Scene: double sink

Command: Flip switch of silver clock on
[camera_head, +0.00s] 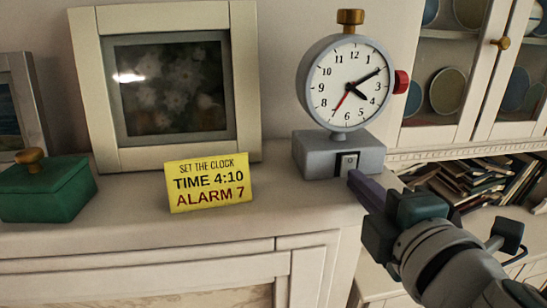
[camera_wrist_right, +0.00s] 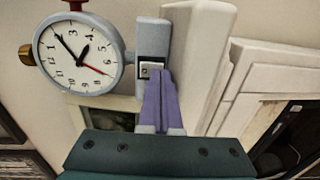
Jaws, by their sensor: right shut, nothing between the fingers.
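The silver clock (camera_head: 347,85) stands upright on the mantel in the head view, with a brass knob on top and a red knob at its right. Its black hands read about 4:10 and its red hand points near 7. The switch (camera_head: 347,163) is a small light piece in a dark slot on the front of the grey base. My right gripper (camera_head: 353,176) is shut and empty, its purple fingertips right at the switch's lower edge. In the right wrist view, the fingertips (camera_wrist_right: 158,74) overlap the switch (camera_wrist_right: 149,67); contact cannot be told. My left gripper is out of view.
A yellow note (camera_head: 209,182) reads "SET THE CLOCK, TIME 4:10, ALARM 7". A green box (camera_head: 48,190) and a framed picture (camera_head: 248,90) stand left of the clock. A glass cabinet (camera_head: 455,130) with books below is at the right.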

